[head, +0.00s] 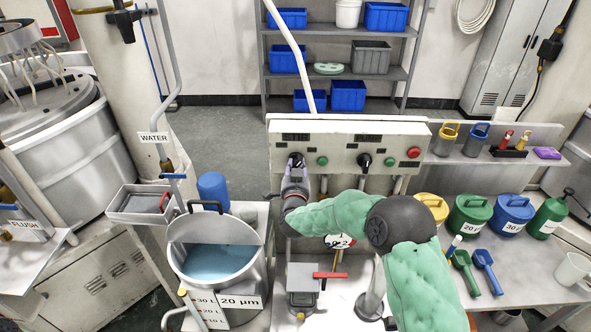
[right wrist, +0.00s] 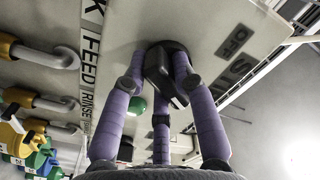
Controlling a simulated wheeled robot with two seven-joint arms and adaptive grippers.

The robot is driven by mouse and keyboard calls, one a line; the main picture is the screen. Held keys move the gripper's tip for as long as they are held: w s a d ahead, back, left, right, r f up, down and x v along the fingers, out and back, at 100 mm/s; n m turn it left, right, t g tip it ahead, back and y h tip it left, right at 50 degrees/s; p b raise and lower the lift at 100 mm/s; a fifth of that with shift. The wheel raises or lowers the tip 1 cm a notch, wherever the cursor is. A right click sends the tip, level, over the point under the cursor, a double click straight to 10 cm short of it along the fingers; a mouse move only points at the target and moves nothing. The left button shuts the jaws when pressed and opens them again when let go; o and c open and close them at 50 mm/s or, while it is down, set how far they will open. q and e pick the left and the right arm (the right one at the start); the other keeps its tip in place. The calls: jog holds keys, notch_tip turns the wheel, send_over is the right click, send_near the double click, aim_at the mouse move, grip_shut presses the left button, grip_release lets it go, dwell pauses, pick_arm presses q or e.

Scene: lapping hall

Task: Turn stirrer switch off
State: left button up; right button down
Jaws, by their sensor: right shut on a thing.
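A pale control panel (head: 350,145) carries two black rotary switches. My right gripper (head: 295,170) is at the left black switch (head: 296,159), its purple fingers pointing up at it. In the right wrist view, the gripper's fingers (right wrist: 160,85) close around this black switch (right wrist: 164,75). Its grip bar slants from upper left to lower right. A label reading OFF (right wrist: 236,40) is beside it, with a partly visible label starting "ST". The right black switch (head: 364,160) stands free. My left gripper is not in view.
Green buttons (head: 322,161) and a red button (head: 413,152) sit close to the switches. A pot of blue liquid (head: 215,262) stands lower left. A red-handled valve (head: 330,275) is below my right arm. Jugs and scoops fill the right bench.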

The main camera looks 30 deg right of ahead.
jog(key=n, duration=0.2)
jog(key=shift+d+n, duration=0.1)
jog(key=shift+n, duration=0.3)
jog(key=shift+s+d+r+n, duration=0.1)
jog(key=shift+n, duration=1.7)
jog(key=shift+n, duration=0.3)
jog(key=c, duration=1)
grip_release()
jog(key=v, duration=1.2)
jog(key=shift+s, duration=0.1)
